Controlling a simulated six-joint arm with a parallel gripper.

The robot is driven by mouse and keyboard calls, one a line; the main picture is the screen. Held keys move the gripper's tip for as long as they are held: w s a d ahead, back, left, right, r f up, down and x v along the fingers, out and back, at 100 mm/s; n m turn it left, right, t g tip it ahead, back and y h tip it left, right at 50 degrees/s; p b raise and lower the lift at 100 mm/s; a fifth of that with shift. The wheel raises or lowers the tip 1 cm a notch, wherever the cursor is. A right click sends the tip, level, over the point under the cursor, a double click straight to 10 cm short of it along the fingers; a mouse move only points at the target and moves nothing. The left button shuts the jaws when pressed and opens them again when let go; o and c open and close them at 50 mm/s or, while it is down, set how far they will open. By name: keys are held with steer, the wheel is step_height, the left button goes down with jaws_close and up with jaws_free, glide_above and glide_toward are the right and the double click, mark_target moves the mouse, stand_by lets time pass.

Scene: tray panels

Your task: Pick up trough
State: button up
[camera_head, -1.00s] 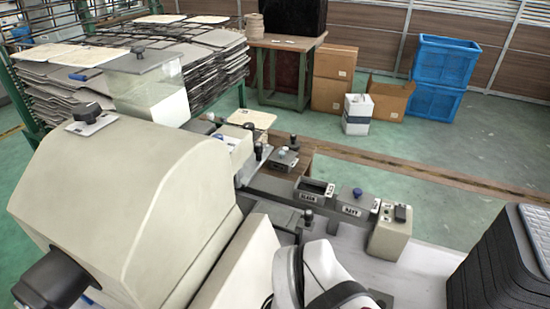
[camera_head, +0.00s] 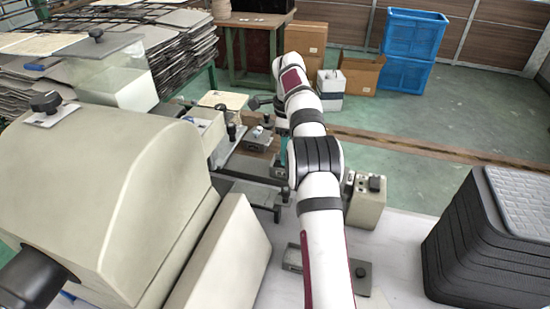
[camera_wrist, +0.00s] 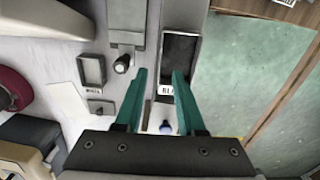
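In the wrist view, an open-topped dark trough (camera_wrist: 180,55) with a partly covered white label is ahead of my gripper (camera_wrist: 160,72). A smaller open tray (camera_wrist: 93,70) with a label lies to the left. I cannot tell for sure which one the task names. My gripper's two teal fingers are apart with nothing gripped between them. The fingertips are near the labelled end of the dark trough, the right one overlapping it in the picture. In the head view, my arm hides the trough and most of my gripper; only a bit of teal (camera_head: 283,152) shows.
A black knob (camera_wrist: 122,64) stands between the trays, and a blue-topped knob (camera_wrist: 166,127) lies between the finger bases. In the head view, a beige control box (camera_head: 367,200) is right of my arm. A large beige machine (camera_head: 100,190) fills the left; stacked black trays (camera_head: 470,250) stand right.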

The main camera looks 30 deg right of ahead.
step_height(320, 180, down, 7)
jaws_close()
stand_by(1.5)
